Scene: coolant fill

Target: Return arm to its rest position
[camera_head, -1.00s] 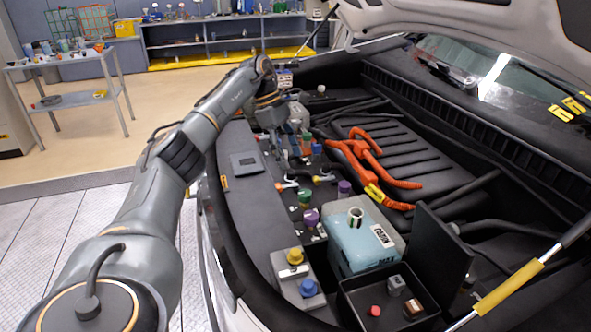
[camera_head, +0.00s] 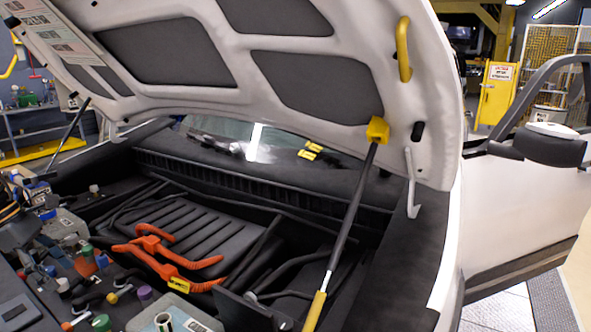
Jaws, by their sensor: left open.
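My left gripper (camera_head: 32,262) is at the left edge of the head view, its fingers pointing down over the engine bay. It is open, and no object shows between its fingers. It is above and beside the group of coloured caps and fittings; whether it touches any of them I cannot tell. Most of my left arm is outside the picture. My right gripper is not in view. The pale blue coolant tank (camera_head: 177,313) is cut off by the bottom edge, with its round filler neck showing.
The raised hood (camera_head: 190,45) spans the top, held by a prop strut (camera_head: 352,215) with a yellow sleeve. An orange cable harness (camera_head: 160,255) lies across the bay. A purple cap (camera_head: 145,292) is near the tank. An open car door (camera_head: 525,220) is at the right.

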